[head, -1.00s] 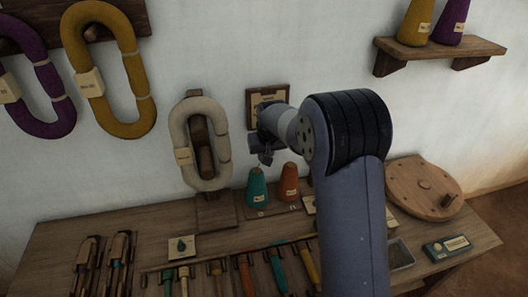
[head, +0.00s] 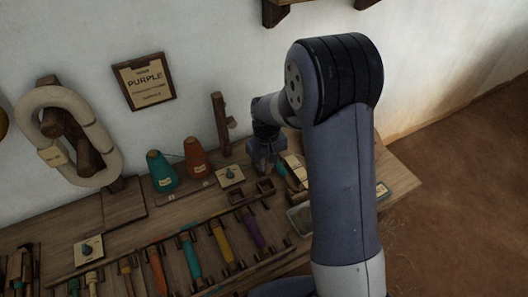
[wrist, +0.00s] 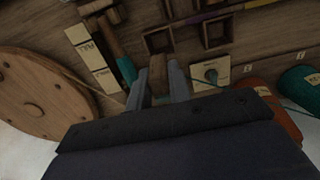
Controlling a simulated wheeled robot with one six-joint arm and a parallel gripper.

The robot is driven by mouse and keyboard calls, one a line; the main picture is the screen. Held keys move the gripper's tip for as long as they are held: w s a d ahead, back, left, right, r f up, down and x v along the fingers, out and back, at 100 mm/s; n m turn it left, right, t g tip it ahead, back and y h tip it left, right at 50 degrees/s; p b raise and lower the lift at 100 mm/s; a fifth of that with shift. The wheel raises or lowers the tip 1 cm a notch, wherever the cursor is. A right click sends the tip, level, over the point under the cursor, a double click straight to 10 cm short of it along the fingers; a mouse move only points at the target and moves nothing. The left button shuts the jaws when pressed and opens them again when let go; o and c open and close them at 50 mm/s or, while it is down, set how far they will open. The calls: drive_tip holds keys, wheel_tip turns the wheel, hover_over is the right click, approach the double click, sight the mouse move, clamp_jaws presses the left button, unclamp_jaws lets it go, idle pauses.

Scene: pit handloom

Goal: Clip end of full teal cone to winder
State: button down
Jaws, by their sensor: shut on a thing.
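The full teal cone (head: 162,171) stands upright on the bench, left of an orange cone (head: 199,160); it also shows at the right of the wrist view (wrist: 301,85). A thin teal yarn (wrist: 212,80) runs from the cones' side to my gripper (wrist: 160,90), whose fingers are closed at the yarn's end. In the head view my gripper (head: 266,158) is low over the bench, right of the cones. The winder's round wooden wheel (wrist: 35,92) is at left in the wrist view; a cord runs from it towards a teal-and-wood piece (wrist: 124,68) beside my fingers. The exact grip is too dark to see.
A knobbed card (wrist: 208,72) and open square boxes (wrist: 215,32) lie near my gripper. A wooden post (head: 221,122) stands behind. Several coloured bobbins, one yellow (head: 222,241), lie in a rack in front. My arm hides the wheel in the head view.

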drive_tip(key=shift+f+b, duration=3.1)
drive_tip(key=shift+f, duration=1.2)
drive_tip(key=c, duration=1.2)
unclamp_jaws()
drive_tip(key=shift+o, duration=0.4)
drive_tip(key=shift+o, duration=1.1)
drive_tip(key=shift+r, duration=0.1)
drive_tip(key=shift+r+p, duration=2.85)
drive_tip(key=shift+r, duration=1.05)
